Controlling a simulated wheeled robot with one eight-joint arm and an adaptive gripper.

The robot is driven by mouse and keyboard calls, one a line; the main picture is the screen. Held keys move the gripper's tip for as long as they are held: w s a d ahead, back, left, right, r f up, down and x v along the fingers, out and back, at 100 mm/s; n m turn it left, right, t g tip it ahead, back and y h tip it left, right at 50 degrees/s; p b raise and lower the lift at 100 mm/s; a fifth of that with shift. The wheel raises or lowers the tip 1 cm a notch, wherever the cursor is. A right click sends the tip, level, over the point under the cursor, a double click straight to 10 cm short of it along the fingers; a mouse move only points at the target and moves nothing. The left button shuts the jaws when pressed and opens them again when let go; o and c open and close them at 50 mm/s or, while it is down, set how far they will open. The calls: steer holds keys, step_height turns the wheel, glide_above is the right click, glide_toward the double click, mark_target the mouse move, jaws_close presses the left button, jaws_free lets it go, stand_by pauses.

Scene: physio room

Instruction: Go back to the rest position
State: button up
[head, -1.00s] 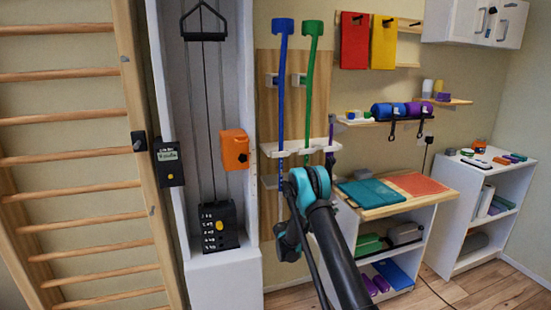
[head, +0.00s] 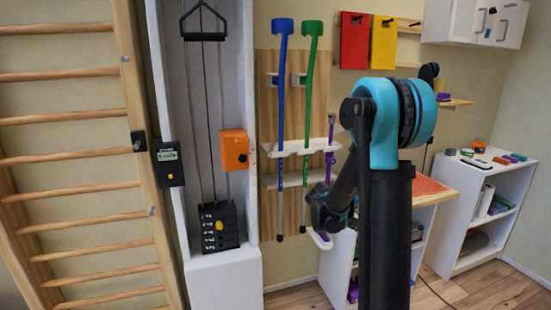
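My arm rises in the right middle of the head view and bends at a large teal and black joint. From there it reaches down and left to its dark far end, where my gripper (head: 322,214) is. My gripper is in front of the wooden rack board (head: 292,215), near the lower part of a purple stick (head: 330,160). The fingers are small and dark, and I cannot tell whether they are open, shut or touching anything. A blue crutch (head: 281,110) and a green crutch (head: 310,100) hang left of the purple stick.
Wall bars (head: 75,187) and a white pulley column (head: 225,275) with an orange box (head: 234,149) stand left. A low shelf with a red mat (head: 432,188) is partly hidden behind my arm. A white shelf unit (head: 468,185) stands at right, with wooden floor in front.

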steer(key=s+a+f+y, duration=0.1)
steer(key=s+a+y, duration=0.2)
steer(key=s, duration=0.5)
steer(key=s+a+f+m+y, duration=0.1)
steer(key=s+a+f+y, duration=0.1)
steer(key=s+a, duration=0.3)
steer(key=s+a+f+m+y, duration=0.1)
steer(key=s+a+y, duration=0.3)
steer(key=s, duration=0.9)
steer(key=shift+a+f, duration=0.25)
steer(key=shift+f, duration=0.35)
